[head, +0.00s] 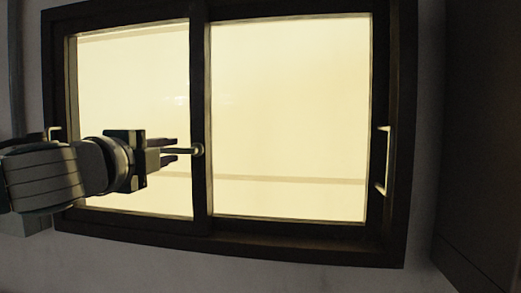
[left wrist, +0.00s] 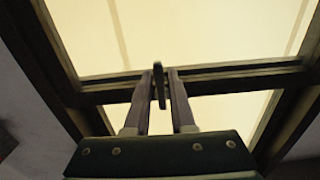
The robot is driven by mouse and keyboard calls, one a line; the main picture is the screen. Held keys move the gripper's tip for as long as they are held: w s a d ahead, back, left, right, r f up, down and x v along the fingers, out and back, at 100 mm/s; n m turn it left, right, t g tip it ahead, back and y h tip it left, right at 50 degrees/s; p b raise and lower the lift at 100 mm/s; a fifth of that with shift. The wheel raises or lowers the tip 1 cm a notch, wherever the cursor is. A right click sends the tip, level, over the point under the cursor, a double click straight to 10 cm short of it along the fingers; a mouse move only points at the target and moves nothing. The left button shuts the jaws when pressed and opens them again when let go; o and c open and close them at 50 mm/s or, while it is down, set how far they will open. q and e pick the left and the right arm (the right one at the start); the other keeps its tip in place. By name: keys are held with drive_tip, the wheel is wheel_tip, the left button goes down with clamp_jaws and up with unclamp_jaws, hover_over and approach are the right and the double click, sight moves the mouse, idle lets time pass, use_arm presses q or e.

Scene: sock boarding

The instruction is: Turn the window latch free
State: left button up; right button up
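The window latch (head: 197,150) is a small dark piece on the window's middle upright, with a thin lever pointing left. My left gripper (head: 172,151) reaches in from the left, level with the latch, its two fingers on either side of the lever. In the left wrist view the lever (left wrist: 159,86) stands between the fingertips of my left gripper (left wrist: 162,76), close to the left finger. A gap shows between the fingers, so the gripper looks open around the lever; whether a finger touches it I cannot tell. My right gripper is not in view.
The dark window frame (head: 300,240) holds two bright panes, the left one (head: 125,75) and the right one (head: 290,90). A pale handle (head: 383,160) is on the right side of the frame. A dark panel (head: 485,130) stands at far right.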

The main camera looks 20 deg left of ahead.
use_arm(q)
drive_tip(key=o, duration=0.3)
drive_tip(key=shift+s+f+b, duration=0.15)
drive_tip(key=shift+s+b, duration=0.15)
drive_tip(key=shift+s, duration=0.1)
drive_tip(key=b+v, duration=0.4)
drive_tip(key=v, duration=0.5)
drive_tip(key=shift+b, duration=0.4)
